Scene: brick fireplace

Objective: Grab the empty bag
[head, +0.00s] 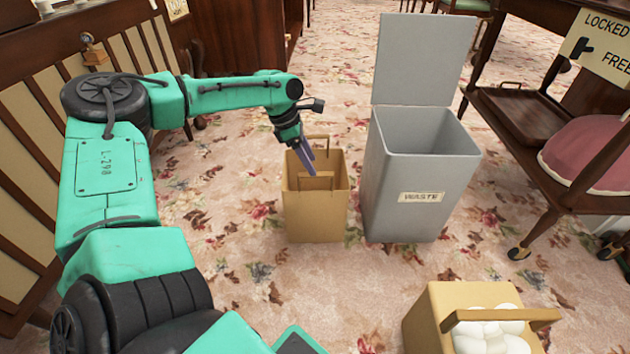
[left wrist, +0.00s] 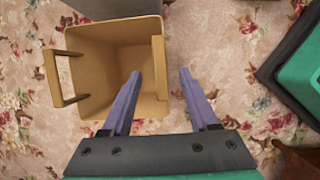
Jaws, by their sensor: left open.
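The empty bag (head: 317,215) is a tan, open-topped bag with two handles, upright on the carpet left of the grey bin. In the left wrist view I look down into the bag (left wrist: 117,62), and its inside is bare. My left gripper (head: 308,172) points down at its top, fingers open. In the left wrist view the near handle and rim lie between the two fingertips (left wrist: 160,72), one finger over the opening and one outside. The fingers have not closed on it. My right gripper is not in view.
A grey bin (head: 420,165) marked WASTE stands close to the bag's right, lid up. Another tan bag (head: 425,320) holding several white round things is at the lower right. A wooden trolley (head: 545,160) stands right, a slatted bench (head: 35,110) left.

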